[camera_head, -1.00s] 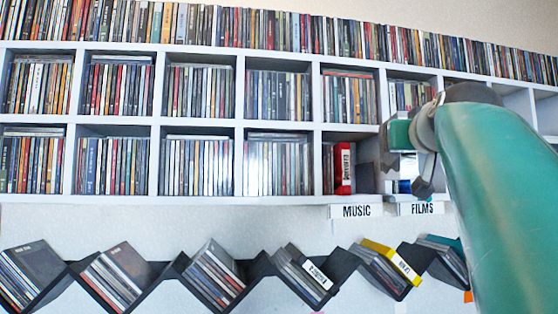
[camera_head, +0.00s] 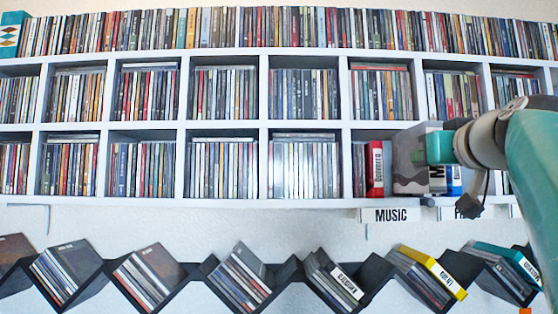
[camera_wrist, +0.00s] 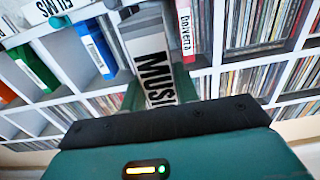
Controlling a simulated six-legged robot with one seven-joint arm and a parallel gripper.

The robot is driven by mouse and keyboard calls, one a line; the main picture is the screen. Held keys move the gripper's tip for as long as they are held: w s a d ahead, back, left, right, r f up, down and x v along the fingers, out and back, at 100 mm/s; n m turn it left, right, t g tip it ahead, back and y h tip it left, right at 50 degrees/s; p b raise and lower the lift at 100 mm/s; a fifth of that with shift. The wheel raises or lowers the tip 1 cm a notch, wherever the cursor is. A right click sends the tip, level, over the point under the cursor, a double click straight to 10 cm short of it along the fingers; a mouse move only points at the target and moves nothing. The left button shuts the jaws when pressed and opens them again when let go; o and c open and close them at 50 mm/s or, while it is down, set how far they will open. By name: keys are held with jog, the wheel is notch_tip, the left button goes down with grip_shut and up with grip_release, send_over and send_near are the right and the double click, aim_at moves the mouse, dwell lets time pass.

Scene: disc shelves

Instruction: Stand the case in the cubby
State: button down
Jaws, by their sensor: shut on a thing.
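The case is pale grey with a white spine label reading "MUSI…" (camera_wrist: 155,68). In the head view its grey broad face (camera_head: 409,162) shows, upright, in front of or at the mouth of the MUSIC cubby; its depth is unclear. My gripper (camera_wrist: 158,95) is shut on it, one green finger each side. In the head view my gripper (camera_head: 437,148) is at the case's right and hides part of it. The cubby is the lower one above the MUSIC label (camera_head: 391,215). A red case (camera_head: 375,168) stands inside, left of the held case.
A blue case (camera_head: 454,181) stands right of the held case; it also shows left of it in the wrist view (camera_wrist: 97,47). Below, a dark zigzag rack (camera_head: 290,268) holds tilted cases, including a yellow one (camera_head: 433,270).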

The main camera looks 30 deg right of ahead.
aim_at(402, 167)
jog(key=shift+a, duration=0.1)
jog(key=shift+s, duration=0.1)
jog(key=shift+f+x, duration=0.15)
jog(key=shift+x, duration=2.85)
jog(key=shift+f+x, duration=0.1)
jog(key=shift+x, duration=2.95)
jog(key=shift+a+f, duration=0.1)
jog(key=shift+s, duration=0.1)
jog(key=c, duration=1)
grip_release()
jog(key=shift+o, duration=0.2)
jog(key=shift+f, duration=0.1)
